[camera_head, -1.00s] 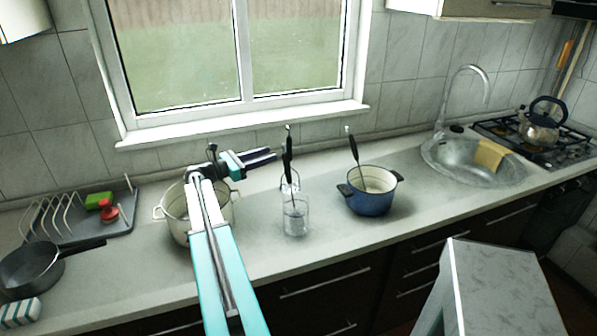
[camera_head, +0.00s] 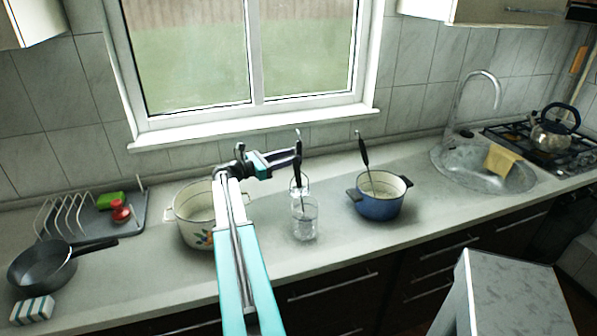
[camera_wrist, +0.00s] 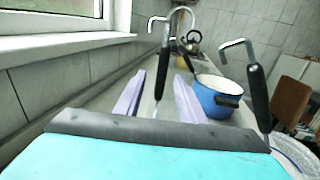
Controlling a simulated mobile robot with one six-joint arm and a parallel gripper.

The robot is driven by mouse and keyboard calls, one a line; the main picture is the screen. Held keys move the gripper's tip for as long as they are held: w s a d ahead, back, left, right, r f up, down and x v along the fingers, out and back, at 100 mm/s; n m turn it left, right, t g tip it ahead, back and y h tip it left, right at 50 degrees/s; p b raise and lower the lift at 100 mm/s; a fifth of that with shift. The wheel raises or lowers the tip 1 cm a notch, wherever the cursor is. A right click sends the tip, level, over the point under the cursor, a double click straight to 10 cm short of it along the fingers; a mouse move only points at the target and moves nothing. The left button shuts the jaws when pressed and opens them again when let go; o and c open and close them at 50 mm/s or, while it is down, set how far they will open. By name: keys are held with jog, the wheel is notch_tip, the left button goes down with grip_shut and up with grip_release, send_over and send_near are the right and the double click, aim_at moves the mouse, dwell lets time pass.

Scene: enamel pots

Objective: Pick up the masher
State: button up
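One upright handle (camera_wrist: 163,72) shows between my gripper's fingers in the wrist view. A second handle (camera_wrist: 258,92) leans to the right of the fingers. In the head view, a black handle (camera_head: 299,166) rises at the clear glasses, and another (camera_head: 363,152) leans in the blue pot (camera_head: 378,206). My gripper (camera_head: 294,157) is open at the handle by the glasses; its fingers also show spread in the wrist view (camera_wrist: 159,78). Contact cannot be told.
The front glass (camera_head: 305,220) stands below my gripper. A floral white pot (camera_head: 196,232) is partly behind my arm. A dish rack (camera_head: 100,222), black pan (camera_head: 42,268) and striped sponge (camera_head: 32,311) are left. The sink (camera_head: 484,172) is right. Window and wall stand behind.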

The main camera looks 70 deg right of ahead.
jog(key=shift+x, duration=1.5)
jog(key=shift+p+x, duration=1.6)
jog(key=shift+x, duration=0.95)
jog(key=shift+s+f, duration=0.1)
grip_shut()
